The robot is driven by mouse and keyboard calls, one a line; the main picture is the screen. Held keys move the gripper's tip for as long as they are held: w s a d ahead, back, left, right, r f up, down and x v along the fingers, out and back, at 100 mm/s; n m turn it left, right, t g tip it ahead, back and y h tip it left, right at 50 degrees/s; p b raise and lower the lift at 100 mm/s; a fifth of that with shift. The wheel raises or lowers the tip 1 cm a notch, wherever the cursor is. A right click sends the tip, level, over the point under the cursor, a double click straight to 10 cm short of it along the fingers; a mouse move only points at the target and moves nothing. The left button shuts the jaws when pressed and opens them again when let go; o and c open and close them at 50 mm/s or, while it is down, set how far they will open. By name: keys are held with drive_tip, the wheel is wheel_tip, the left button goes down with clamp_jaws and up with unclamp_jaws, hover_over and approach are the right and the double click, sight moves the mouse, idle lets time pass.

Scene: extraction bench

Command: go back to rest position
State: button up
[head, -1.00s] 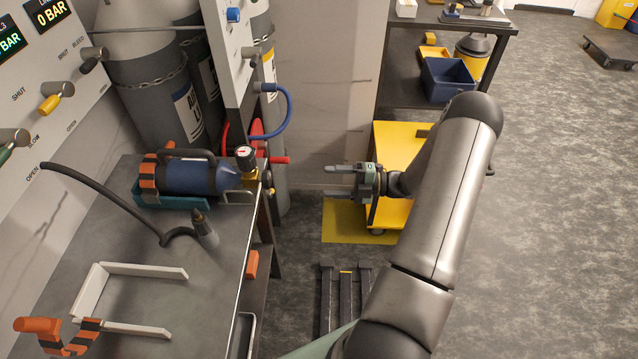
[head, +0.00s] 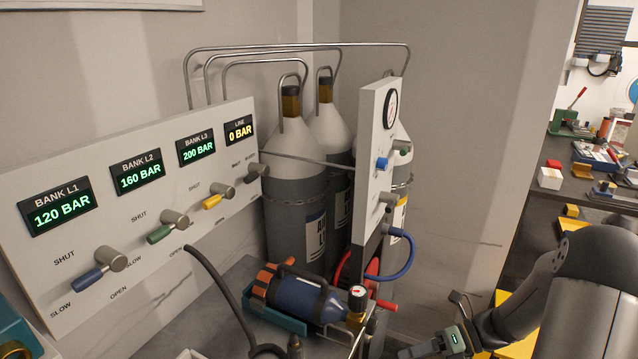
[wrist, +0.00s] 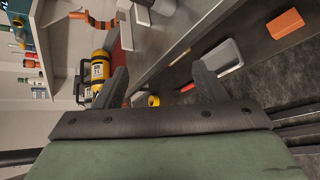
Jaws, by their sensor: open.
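My gripper (wrist: 162,82) is open and empty. Its two dark fingers stand apart in the wrist view, with nothing between them but background. In the head view my gripper (head: 418,349) is at the bottom edge, in the air right of the bench, partly cut off by the frame. My arm reaches in from the right edge. A blue cylinder (head: 300,298) with orange bands lies in a teal cradle on the bench, left of the gripper and apart from it.
The valve panel (head: 135,235) with pressure displays stands at left. Tall grey cylinders (head: 295,210) and a gauge panel (head: 373,145) stand behind the bench. A shelf with tools is at far right. A yellow cylinder (wrist: 101,68) and orange block (wrist: 285,23) show in the wrist view.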

drive_tip(key=s+a+r+n+h, duration=0.2)
drive_tip(key=s+n, duration=0.4)
drive_tip(key=n, duration=0.4)
drive_tip(key=s+a+r+n+h, duration=0.2)
drive_tip(key=s+r+n+h, duration=0.3)
drive_tip(key=n, duration=0.5)
drive_tip(key=s+a+r+n+h, duration=0.2)
drive_tip(key=s+n+h, duration=0.4)
drive_tip(key=n, duration=0.4)
drive_tip(key=shift+s+a+r+n, duration=0.2)
drive_tip(key=shift+s+r+n, duration=0.2)
drive_tip(key=shift+r, duration=0.5)
